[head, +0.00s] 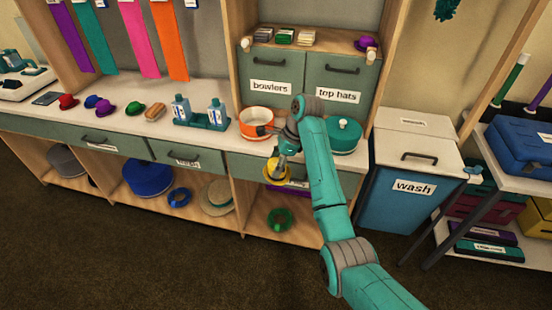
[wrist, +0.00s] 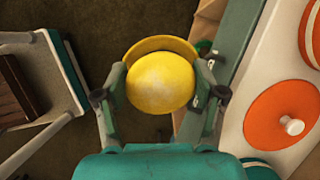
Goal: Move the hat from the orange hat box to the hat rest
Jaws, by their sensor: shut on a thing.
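A yellow hat (head: 274,174) with a rounded crown is held by my gripper (head: 283,158) in front of the counter's drawers. In the wrist view, the hat (wrist: 160,82) sits between both fingers of my gripper (wrist: 160,92), its brim showing at the top. The orange hat box (head: 257,122), white with an orange band, stands open on the counter behind my gripper. Its edge shows in the wrist view (wrist: 315,35). An orange lid (wrist: 270,118) with a white knob lies on the counter next to it. I cannot tell which thing is the hat rest.
A teal-lidded box (head: 343,135) stands on the counter right of my arm. A bottle rack (head: 204,124) and several small hats lie to the left. Below, open shelves hold a blue hat (head: 148,178) and a green item (head: 280,219). A wash bin (head: 400,200) stands right.

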